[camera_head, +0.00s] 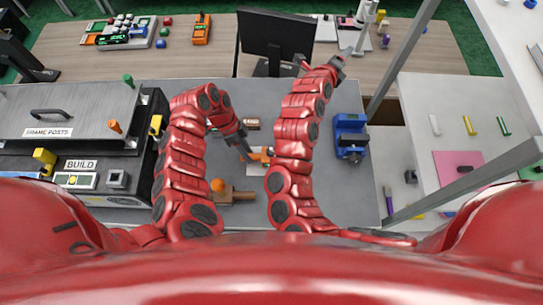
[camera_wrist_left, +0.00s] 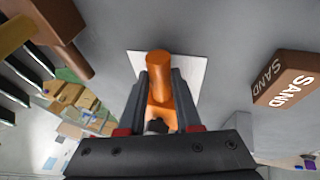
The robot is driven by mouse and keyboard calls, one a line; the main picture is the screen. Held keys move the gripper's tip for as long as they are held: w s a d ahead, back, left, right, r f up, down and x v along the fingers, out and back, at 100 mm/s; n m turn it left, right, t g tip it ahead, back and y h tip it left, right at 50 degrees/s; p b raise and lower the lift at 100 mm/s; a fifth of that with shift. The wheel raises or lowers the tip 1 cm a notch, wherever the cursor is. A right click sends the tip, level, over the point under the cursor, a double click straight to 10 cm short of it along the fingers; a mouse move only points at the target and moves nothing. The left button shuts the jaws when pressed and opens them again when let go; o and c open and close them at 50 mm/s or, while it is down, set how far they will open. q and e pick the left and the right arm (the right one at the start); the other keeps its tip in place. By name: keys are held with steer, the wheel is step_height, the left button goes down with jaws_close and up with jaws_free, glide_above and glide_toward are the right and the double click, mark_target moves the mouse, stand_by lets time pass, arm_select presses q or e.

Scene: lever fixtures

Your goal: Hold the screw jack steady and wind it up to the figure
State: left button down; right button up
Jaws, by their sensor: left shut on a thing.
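An orange upright thing, which looks like the screw jack (camera_head: 264,154), stands over a white plate (camera_head: 256,169) on the grey bench. In the left wrist view the orange cylinder (camera_wrist_left: 159,66) sits between my two fingers, with the white plate (camera_wrist_left: 190,68) beyond it. My left gripper (camera_head: 246,153) is shut on the orange body. My right gripper (camera_head: 342,58) is up and away, near the bench's far edge to the right of the monitor; its fingers are too small to read. No figure or scale on the jack is legible.
A brown block marked SAND (camera_wrist_left: 286,79) lies right of the jack in the wrist view. A brown wooden piece with an orange knob (camera_head: 232,195) lies nearer me. A blue vise-like fixture (camera_head: 350,137) stands at the right. A monitor (camera_head: 275,36) stands behind.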

arm_select(q)
steer(key=shift+s+a+f, duration=0.1)
steer(key=shift+f, duration=0.05)
steer(key=c, duration=0.5)
jaws_free()
steer(key=shift+w+r, duration=0.2)
steer(key=shift+r, duration=0.15)
steer(key=shift+v, duration=5.7)
steer(key=shift+a, duration=0.1)
